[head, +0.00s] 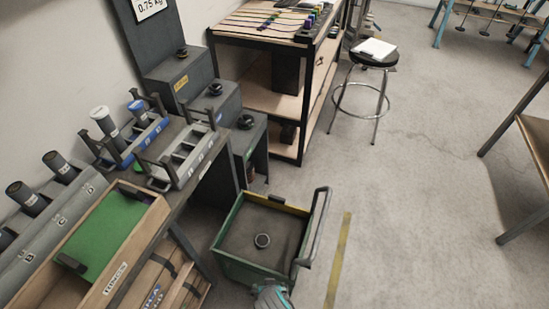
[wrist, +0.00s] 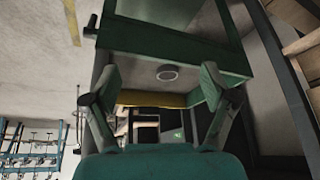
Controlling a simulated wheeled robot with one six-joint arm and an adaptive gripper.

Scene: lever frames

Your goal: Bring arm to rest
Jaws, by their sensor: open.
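My gripper (head: 272,295) shows at the bottom edge of the head view, at the near side of a green cart; only part of it is in the picture. In the wrist view my gripper (wrist: 160,78) has its two fingers spread wide with nothing between them. The rest of my arm is out of view in the head view.
A bench with racks (head: 182,158) and a green-lined tray (head: 130,262) stands left. A stool (head: 374,60) stands behind.

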